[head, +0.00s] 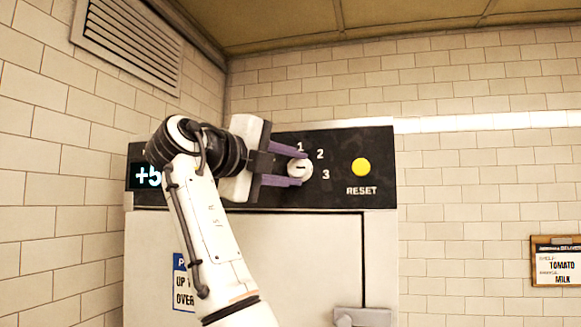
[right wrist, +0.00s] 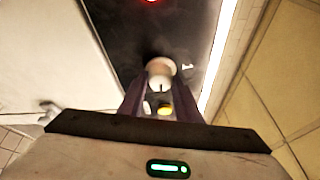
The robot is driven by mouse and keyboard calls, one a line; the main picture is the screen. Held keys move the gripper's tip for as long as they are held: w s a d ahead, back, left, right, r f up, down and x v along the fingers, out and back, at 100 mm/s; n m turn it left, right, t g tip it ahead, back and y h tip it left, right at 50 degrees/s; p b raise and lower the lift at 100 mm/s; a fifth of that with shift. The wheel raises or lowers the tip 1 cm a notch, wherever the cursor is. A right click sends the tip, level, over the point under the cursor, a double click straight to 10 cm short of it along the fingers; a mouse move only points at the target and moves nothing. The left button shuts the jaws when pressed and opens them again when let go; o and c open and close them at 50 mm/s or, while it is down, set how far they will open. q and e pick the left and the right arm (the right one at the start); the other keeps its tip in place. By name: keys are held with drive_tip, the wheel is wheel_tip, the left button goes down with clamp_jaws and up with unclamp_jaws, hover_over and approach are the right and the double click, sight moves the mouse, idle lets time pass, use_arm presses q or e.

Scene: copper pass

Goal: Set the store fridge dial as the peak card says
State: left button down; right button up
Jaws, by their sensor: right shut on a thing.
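The dial (head: 299,169) is a small pale round knob on the black control panel (head: 340,196), with 1, 2 and 3 printed around its upper right side. It carries a short dark mark, but I cannot tell which number it points at. My right gripper (head: 298,167) is shut on the dial, one purple finger above and one below. In the right wrist view the dial (right wrist: 161,70) shows between the fingers (right wrist: 160,98). The peak card (head: 178,291), blue and white, is on the fridge door, mostly hidden by my right arm; "UP" and "OVER" show. My left gripper is not in view.
A display (head: 146,177) reads "+5", partly hidden by my arm. A yellow RESET button (head: 361,167) sits right of the dial. The fridge door (head: 300,255) has a handle (head: 362,317) below. A board (head: 556,262) with "TOMATO" and "MILK" hangs on the right wall.

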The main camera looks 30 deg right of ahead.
drive_tip(key=shift+s+d+r+m, duration=0.15)
drive_tip(key=shift+r+m, duration=0.15)
drive_tip(key=shift+m, duration=0.3)
drive_tip(key=o, duration=0.8)
drive_tip(key=shift+o, duration=1.3)
drive_tip(key=shift+f, duration=0.1)
drive_tip(key=shift+w+d+f, duration=0.15)
drive_tip(key=shift+w, duration=0.05)
drive_tip(key=v, duration=1)
drive_tip(key=shift+r+b, duration=0.3)
drive_tip(key=shift+b, duration=0.1)
drive_tip(key=shift+s, duration=0.1)
